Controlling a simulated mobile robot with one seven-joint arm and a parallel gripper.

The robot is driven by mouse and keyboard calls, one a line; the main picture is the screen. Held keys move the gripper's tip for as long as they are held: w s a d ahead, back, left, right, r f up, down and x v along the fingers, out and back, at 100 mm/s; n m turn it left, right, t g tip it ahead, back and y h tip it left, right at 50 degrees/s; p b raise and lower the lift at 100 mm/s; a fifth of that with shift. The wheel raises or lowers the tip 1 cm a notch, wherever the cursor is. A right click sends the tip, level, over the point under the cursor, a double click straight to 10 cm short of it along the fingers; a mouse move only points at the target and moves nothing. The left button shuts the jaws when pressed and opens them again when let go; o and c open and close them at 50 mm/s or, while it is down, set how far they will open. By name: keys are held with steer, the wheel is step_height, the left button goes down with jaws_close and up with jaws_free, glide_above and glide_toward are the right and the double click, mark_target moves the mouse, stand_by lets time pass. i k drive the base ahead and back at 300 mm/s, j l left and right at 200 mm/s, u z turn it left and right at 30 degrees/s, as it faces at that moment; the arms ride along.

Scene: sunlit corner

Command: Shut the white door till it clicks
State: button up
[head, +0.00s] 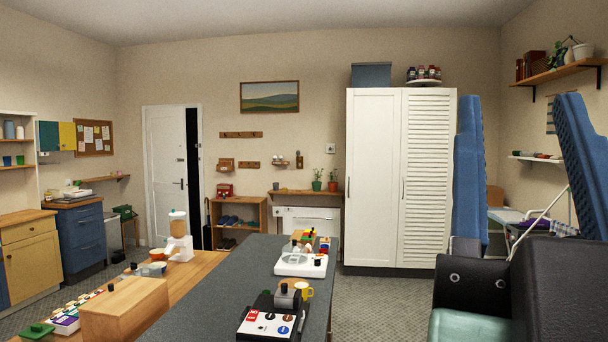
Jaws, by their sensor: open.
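The white door (165,160) stands in the back wall, left of centre. It is ajar, with a tall dark gap (193,170) between its right edge and the right side of the frame. A dark handle (182,184) shows near that right edge. My gripper (518,98) points up close to the camera at the right, with its two blue fingers spread wide and nothing between them. It is far from the door and touches nothing that I can see. The latch is too small to make out.
A long grey-topped counter (228,292) with appliances fills the front middle, beside a wooden top (200,268). A shoe shelf (240,210) stands right of the door, a blue cabinet (82,236) to its left. A white wardrobe (373,180) is shut. Carpet (375,300) is open right of the counter.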

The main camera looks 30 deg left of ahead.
mark_target(165, 127)
steer(key=u, duration=2.05)
steer(key=i+u, duration=0.2)
steer(key=i, duration=0.6)
steer(key=i+l+u, duration=0.25)
steer(key=i, duration=0.55)
steer(key=i+j+u, duration=0.15)
steer(key=i+u, duration=0.3)
steer(key=i, duration=0.35)
steer(key=i+l+u, duration=0.15)
steer(key=i+u, duration=0.25)
steer(key=i, duration=0.45)
steer(key=i+z, duration=0.15)
steer(key=i, duration=0.4)
steer(key=i+j+z, duration=0.15)
steer(key=i, duration=0.35)
steer(key=i+z, duration=0.15)
steer(key=i, duration=0.4)
steer(key=i+l+z, duration=0.15)
steer(key=i+z, duration=0.5)
steer(key=z, duration=0.2)
steer(key=i+z, duration=0.4)
steer(key=i+j+z, duration=0.2)
steer(key=z, duration=0.25)
steer(key=i+l+z, duration=0.1)
steer(key=i+z, duration=0.2)
steer(key=i, duration=0.5)
steer(key=i+z, duration=0.35)
steer(key=i, duration=2.05)
steer(key=j, duration=0.1)
